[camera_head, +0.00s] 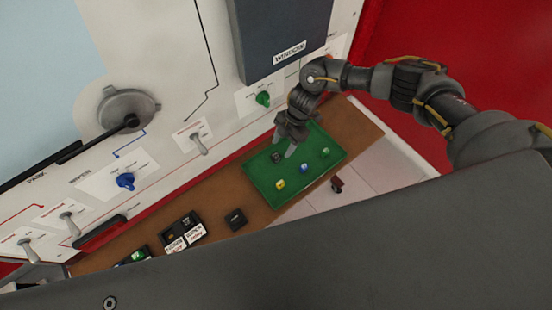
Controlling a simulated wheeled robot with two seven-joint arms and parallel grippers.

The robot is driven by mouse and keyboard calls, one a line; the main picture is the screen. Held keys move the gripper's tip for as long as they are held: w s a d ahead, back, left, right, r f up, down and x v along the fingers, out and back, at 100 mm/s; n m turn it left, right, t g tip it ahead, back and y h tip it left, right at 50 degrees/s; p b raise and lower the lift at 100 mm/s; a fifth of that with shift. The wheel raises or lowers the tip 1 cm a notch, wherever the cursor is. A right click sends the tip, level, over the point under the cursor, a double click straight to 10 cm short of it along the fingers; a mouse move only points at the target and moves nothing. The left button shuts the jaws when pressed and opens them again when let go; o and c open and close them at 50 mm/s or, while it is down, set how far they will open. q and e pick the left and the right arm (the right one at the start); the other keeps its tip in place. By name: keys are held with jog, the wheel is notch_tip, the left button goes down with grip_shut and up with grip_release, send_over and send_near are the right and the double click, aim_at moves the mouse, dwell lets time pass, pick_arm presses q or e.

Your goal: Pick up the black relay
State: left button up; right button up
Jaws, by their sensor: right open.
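A small black block with a light mark on top (277,157) lies on the green tray (261,181), near its back left corner; it looks like a relay. My right gripper (284,147) is open with its fingers pointing down, just above or beside this block; I cannot tell whether it touches. A second, larger black block (236,219) sits on the brown shelf (218,206), left of the tray. It could also be a relay. My left gripper is not in view.
The tray also holds a yellow piece (279,184), a blue piece (304,168) and a green piece (325,152). Black modules with white labels (184,231) stand at the shelf's left. A dark red piece (337,184) lies right of the tray. The white switch panel (165,165) rises behind.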

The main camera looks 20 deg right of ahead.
aim_at(278, 154)
jog(key=b+x, duration=0.2)
jog(key=x, duration=0.2)
jog(key=shift+f, duration=0.1)
jog(key=shift+c, duration=0.4)
jog(key=c, duration=1)
jog(key=shift+r, duration=0.25)
